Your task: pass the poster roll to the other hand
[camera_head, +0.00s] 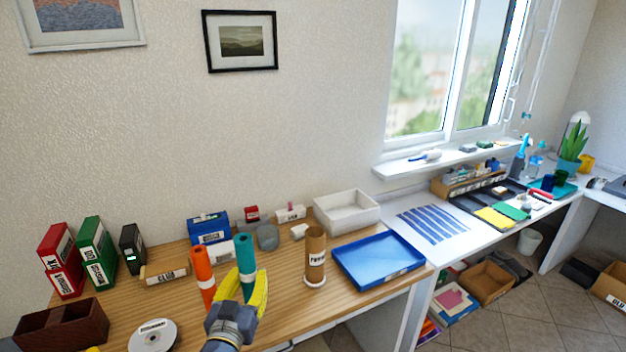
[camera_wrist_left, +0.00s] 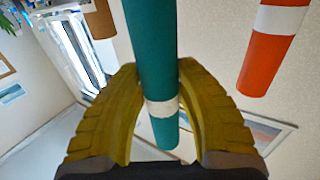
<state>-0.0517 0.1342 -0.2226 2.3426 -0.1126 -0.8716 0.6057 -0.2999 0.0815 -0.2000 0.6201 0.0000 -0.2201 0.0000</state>
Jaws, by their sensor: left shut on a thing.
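The teal poster roll (camera_head: 244,257) has a white band near its lower part and stands nearly upright in my left gripper (camera_head: 248,286). In the left wrist view the teal poster roll (camera_wrist_left: 150,55) runs between the two yellow fingers of my left gripper (camera_wrist_left: 160,82), which is shut on it. An orange roll (camera_head: 202,266) with a white band stands just to its left; it also shows in the left wrist view (camera_wrist_left: 268,62). The gripper hides the lower part of the teal roll in the head view. My right gripper is not in view.
A brown labelled tube (camera_head: 315,245) stands right of the roll on the wooden table. A blue tray (camera_head: 412,268), a white bin (camera_head: 346,222) and a blue box (camera_head: 207,236) lie around. Red and green boxes (camera_head: 97,258) and a disc (camera_head: 153,337) are at left.

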